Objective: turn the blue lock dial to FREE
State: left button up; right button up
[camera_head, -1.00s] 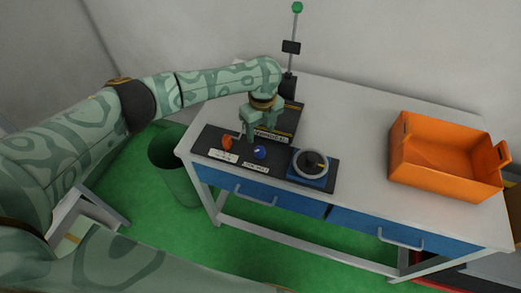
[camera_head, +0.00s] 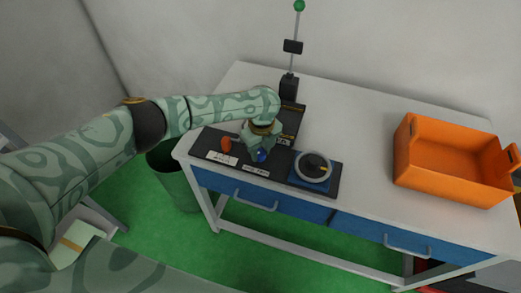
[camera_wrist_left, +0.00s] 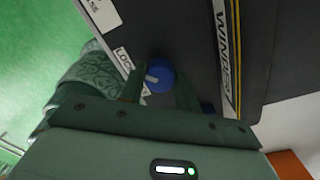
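The blue lock dial (camera_head: 262,156) sits on the dark panel (camera_head: 285,172) at the front left of the table. In the left wrist view the dial (camera_wrist_left: 160,76) shows a white pointer mark towards its left side, where a white label (camera_wrist_left: 123,60) is partly covered. The label reads something like "LOC"; the FREE mark cannot be made out. My left gripper (camera_head: 260,150) points down over the dial. In the wrist view its fingers (camera_wrist_left: 160,92) stand on either side of the dial, apart, and I cannot tell whether they touch it. My right gripper is not in view.
A pole with a green top (camera_head: 298,6) rises behind. An orange crate (camera_head: 455,160) stands on the table's right; the middle is clear.

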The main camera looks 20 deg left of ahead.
pick_arm(q)
jog(key=shift+n, duration=0.3)
jog(key=shift+p, duration=0.35)
jog(key=n+p, duration=0.2)
jog(key=n, duration=0.1)
jog(key=shift+r, duration=0.1)
jog(key=n+p, duration=0.1)
jog(key=n, duration=0.2)
jog(key=n+p, duration=0.1)
jog(key=n, duration=0.2)
jog(key=shift+s+n+p, duration=0.1)
jog(key=shift+n+p, duration=0.25)
jog(key=shift+n, duration=0.05)
jog(key=n+p, duration=0.1)
jog(key=n, duration=0.2)
jog(key=shift+n+h, duration=0.3)
jog(key=shift+n, duration=1.9)
